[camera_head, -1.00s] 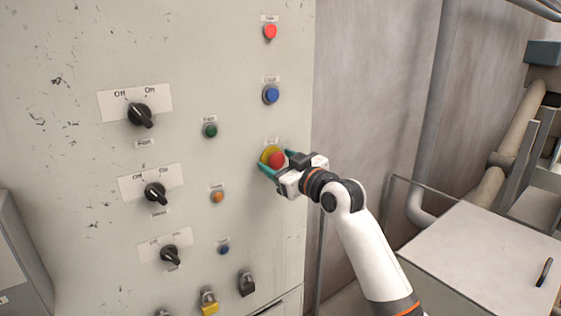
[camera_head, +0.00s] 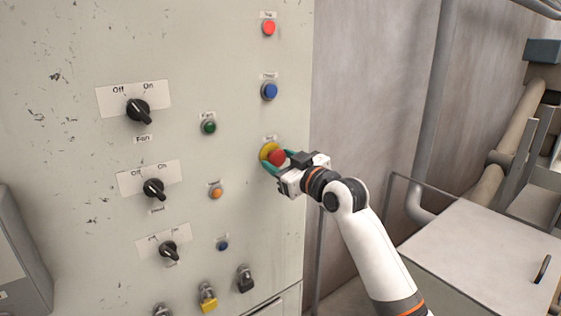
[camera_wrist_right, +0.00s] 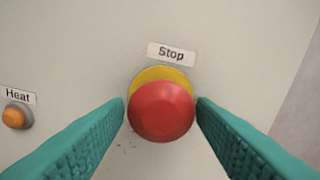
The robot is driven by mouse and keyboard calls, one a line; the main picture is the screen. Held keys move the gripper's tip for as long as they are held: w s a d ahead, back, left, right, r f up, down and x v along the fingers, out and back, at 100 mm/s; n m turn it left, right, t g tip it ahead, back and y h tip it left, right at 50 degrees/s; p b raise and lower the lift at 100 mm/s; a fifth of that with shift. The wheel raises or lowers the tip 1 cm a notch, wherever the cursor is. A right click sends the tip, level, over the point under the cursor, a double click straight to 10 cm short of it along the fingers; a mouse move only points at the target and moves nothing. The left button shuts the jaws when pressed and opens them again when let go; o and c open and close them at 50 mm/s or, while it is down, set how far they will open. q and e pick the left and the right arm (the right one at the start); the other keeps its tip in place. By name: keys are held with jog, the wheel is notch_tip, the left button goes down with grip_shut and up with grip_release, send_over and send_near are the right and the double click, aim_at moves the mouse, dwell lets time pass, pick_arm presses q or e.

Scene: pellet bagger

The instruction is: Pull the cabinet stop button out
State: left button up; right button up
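The cabinet stop button (camera_head: 277,156) is a red mushroom cap in front of a yellow ring, low on the right column of the cabinet face. In the right wrist view the red cap (camera_wrist_right: 161,111) stands under the "Stop" label, with part of the yellow ring visible above it. My right gripper (camera_head: 276,161) has its teal fingers on both sides of the cap, their tips at its edges. It appears shut on the cap; the contact itself is hard to see. My left gripper is not in view.
The cabinet (camera_head: 70,140) carries a red button (camera_head: 268,28), a blue button (camera_head: 269,91), a green button (camera_head: 209,127), an orange button (camera_head: 215,192) and several black rotary switches. A grey box (camera_head: 490,255) with a handle stands at right. Space around my right wrist looks clear.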

jog(key=shift+o, duration=0.9)
jog(key=shift+s+d+r, duration=0.1)
jog(key=shift+s+d, duration=0.05)
jog(key=b+v, duration=0.5)
jog(key=v, duration=0.7)
